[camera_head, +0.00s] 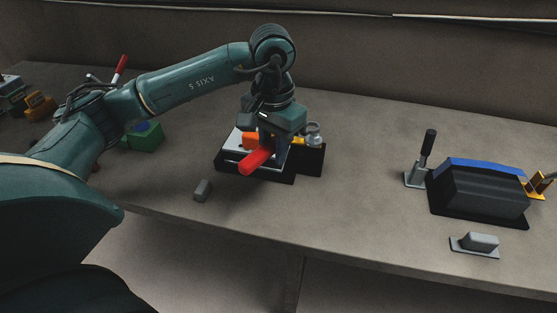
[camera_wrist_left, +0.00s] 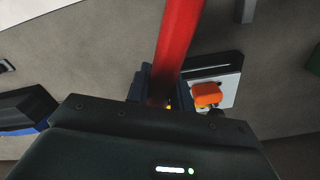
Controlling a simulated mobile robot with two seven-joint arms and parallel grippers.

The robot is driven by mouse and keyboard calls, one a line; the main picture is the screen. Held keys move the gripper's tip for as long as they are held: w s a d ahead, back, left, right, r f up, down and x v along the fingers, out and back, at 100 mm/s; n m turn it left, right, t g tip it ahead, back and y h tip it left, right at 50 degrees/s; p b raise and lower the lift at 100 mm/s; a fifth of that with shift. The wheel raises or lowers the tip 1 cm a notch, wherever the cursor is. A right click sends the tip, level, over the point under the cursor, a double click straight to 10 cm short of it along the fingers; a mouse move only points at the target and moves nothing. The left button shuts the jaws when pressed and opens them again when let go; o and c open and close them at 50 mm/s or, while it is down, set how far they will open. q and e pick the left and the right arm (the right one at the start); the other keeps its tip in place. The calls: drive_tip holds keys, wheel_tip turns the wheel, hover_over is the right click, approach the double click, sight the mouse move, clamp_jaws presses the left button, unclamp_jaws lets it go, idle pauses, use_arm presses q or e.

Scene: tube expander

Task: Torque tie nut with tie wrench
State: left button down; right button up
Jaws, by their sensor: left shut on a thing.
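My left gripper (camera_head: 268,142) is shut on a red-handled tool, which I take to be the tie wrench (camera_head: 255,162). The red handle juts out toward the front table edge; it also shows in the left wrist view (camera_wrist_left: 180,38), running up from between the fingers (camera_wrist_left: 160,98). The gripper is over a black fixture (camera_head: 312,160) with a light plate. An orange block (camera_head: 250,140) sits on the plate beside the fingers, also in the left wrist view (camera_wrist_left: 207,94). The tie nut and the tool's working end are hidden by the gripper. My right gripper is not in view.
A silver round part (camera_head: 314,130) is right of the gripper. A small grey block (camera_head: 203,190) lies near the front edge. A dark block with blue top (camera_head: 480,190) and a black-handled clamp (camera_head: 427,150) stand at right. A green box (camera_head: 147,139) is at left. The table between is clear.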

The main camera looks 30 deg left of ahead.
use_arm(q)
drive_tip(key=shift+w+d, duration=0.2)
drive_tip(key=shift+w, duration=0.15)
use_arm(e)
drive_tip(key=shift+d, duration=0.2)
use_arm(q)
drive_tip(key=shift+s+a, duration=0.1)
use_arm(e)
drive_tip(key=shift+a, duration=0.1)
use_arm(q)
drive_tip(key=shift+f, duration=0.1)
drive_tip(key=shift+d+b, duration=0.2)
drive_tip(key=shift+b, duration=0.15)
drive_tip(key=w+d+n+b, duration=0.1)
drive_tip(key=d+n, duration=0.5)
drive_tip(key=d, duration=0.2)
drive_tip(key=shift+f+n, duration=0.3)
drive_tip(key=shift+n, duration=0.1)
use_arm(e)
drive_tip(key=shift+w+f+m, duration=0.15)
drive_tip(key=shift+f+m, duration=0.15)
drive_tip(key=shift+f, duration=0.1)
use_arm(q)
drive_tip(key=shift+f, duration=0.1)
